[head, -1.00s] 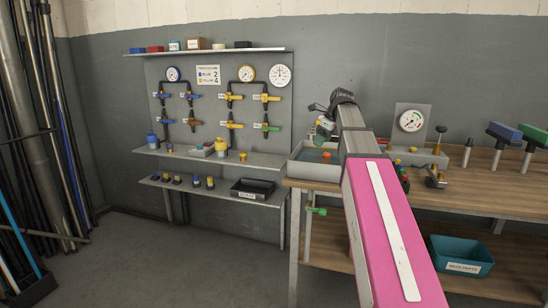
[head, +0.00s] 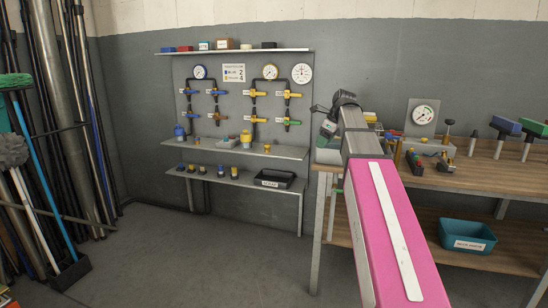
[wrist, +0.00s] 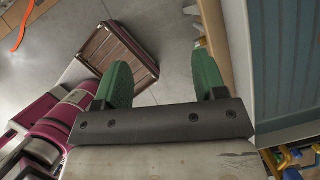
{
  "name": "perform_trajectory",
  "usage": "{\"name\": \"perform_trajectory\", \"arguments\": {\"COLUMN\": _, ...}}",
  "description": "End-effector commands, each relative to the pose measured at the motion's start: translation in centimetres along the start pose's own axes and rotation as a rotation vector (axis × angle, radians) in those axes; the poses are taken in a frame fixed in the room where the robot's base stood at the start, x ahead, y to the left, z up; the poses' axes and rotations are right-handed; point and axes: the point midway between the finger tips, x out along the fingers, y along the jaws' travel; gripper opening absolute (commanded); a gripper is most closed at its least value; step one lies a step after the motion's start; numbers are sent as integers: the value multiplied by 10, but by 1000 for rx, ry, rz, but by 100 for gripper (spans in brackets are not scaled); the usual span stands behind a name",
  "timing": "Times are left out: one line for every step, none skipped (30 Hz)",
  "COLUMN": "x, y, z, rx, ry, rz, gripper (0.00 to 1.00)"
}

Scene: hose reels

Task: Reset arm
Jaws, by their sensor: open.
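My pink arm reaches forward in the head view, folded at a dark joint over the left end of the workbench. My gripper (head: 328,127) hangs beside that joint at the bench's left end, small and partly hidden in this view. In the wrist view my gripper (wrist: 163,85) shows two green fingers spread apart.
The wooden workbench (head: 460,180) stands at right with a gauge stand (head: 423,118) and a teal bin (head: 467,236). A wall panel with valves has a lower shelf holding a black tray (head: 275,179). Brooms and pipes lean at left. Grey floor (head: 200,260) is free. A wooden crate (wrist: 118,55) lies below.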

Motion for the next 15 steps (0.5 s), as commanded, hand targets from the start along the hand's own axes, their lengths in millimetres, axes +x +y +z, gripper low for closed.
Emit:
{"name": "perform_trajectory", "arguments": {"x": 5, "y": 1, "z": -2, "rx": -15, "ry": 3, "rz": 0, "gripper": 65}}
{"name": "perform_trajectory", "arguments": {"x": 7, "y": 1, "z": -4, "rx": -25, "ry": 5, "rz": 0, "gripper": 65}}
{"name": "perform_trajectory", "arguments": {"x": 11, "y": 2, "z": -5, "rx": -39, "ry": 7, "rz": 0, "gripper": 65}}
{"name": "perform_trajectory", "arguments": {"x": 14, "y": 3, "z": -7, "rx": -51, "ry": 9, "rz": 0, "gripper": 65}}
{"name": "perform_trajectory", "arguments": {"x": 17, "y": 3, "z": -8, "rx": -61, "ry": 11, "rz": 0, "gripper": 65}}
{"name": "perform_trajectory", "arguments": {"x": 22, "y": 4, "z": -10, "rx": -79, "ry": 14, "rz": 1, "gripper": 65}}
{"name": "perform_trajectory", "arguments": {"x": 26, "y": 5, "z": -12, "rx": -92, "ry": 17, "rz": 2, "gripper": 65}}
{"name": "perform_trajectory", "arguments": {"x": 29, "y": 5, "z": -14, "rx": -106, "ry": 20, "rz": 2, "gripper": 65}}
{"name": "perform_trajectory", "arguments": {"x": 34, "y": 7, "z": -16, "rx": -127, "ry": 24, "rz": 3, "gripper": 65}}
{"name": "perform_trajectory", "arguments": {"x": 39, "y": 8, "z": -19, "rx": -144, "ry": 27, "rz": 3, "gripper": 65}}
{"name": "perform_trajectory", "arguments": {"x": 43, "y": 8, "z": -21, "rx": -161, "ry": 31, "rz": 4, "gripper": 65}}
{"name": "perform_trajectory", "arguments": {"x": 50, "y": 10, "z": -24, "rx": -188, "ry": 36, "rz": 5, "gripper": 65}}
{"name": "perform_trajectory", "arguments": {"x": 55, "y": 11, "z": -27, "rx": -208, "ry": 39, "rz": 5, "gripper": 65}}
{"name": "perform_trajectory", "arguments": {"x": 61, "y": 13, "z": -30, "rx": -231, "ry": 43, "rz": 7, "gripper": 65}}
{"name": "perform_trajectory", "arguments": {"x": 68, "y": 14, "z": -33, "rx": -261, "ry": 48, "rz": 9, "gripper": 65}}
